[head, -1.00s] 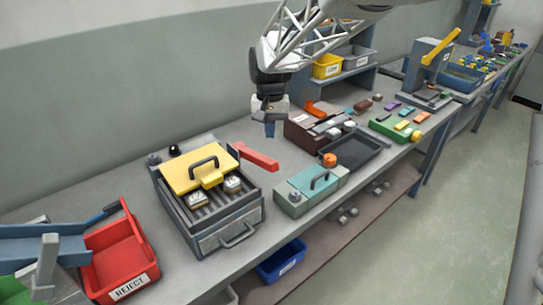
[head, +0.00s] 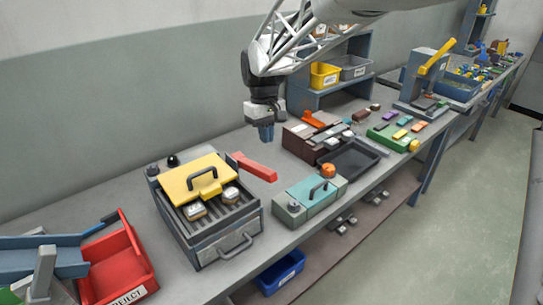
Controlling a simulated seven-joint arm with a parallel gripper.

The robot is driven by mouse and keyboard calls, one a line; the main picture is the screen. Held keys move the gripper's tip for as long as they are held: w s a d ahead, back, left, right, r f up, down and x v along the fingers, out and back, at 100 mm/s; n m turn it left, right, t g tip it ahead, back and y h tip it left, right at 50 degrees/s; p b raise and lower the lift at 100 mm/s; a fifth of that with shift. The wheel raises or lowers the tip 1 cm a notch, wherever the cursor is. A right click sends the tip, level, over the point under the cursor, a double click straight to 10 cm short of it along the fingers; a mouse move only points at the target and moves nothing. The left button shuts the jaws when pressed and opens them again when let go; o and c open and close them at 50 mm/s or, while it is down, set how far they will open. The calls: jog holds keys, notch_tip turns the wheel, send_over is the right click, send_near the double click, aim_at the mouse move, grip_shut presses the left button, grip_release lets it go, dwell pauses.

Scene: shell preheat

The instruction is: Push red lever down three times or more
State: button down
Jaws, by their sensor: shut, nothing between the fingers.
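The red lever (head: 257,168) sticks out to the right from the back right corner of the grill-like preheater (head: 209,212), near a dark post. Its free end points toward the front right. My gripper (head: 267,138) is shut and empty. It points down and appears above the lever, with a visible gap between the fingertips and the lever. The preheater has a yellow lid (head: 194,178) with a dark handle, and two pale blocks lie on its dark bars.
A teal box (head: 311,197) with an orange knob stands right of the preheater. A black tray (head: 352,160) and a brown box (head: 303,143) stand behind it. A red reject bin (head: 120,268) is at the front left. Bare table lies around the lever.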

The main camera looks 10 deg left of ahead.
aim_at(270, 172)
notch_tip(270, 172, up, 7)
jog(key=s+a+n+h, duration=0.1)
jog(key=n, duration=1.8)
jog(key=shift+s+a+f+g+h, duration=0.2)
jog(key=shift+a+g+h, duration=0.1)
jog(key=shift+g, duration=0.1)
jog(key=shift+d+f, duration=0.1)
jog(key=x, duration=1.3)
jog(key=shift+f, duration=0.4)
jog(key=shift+s+f, duration=0.1)
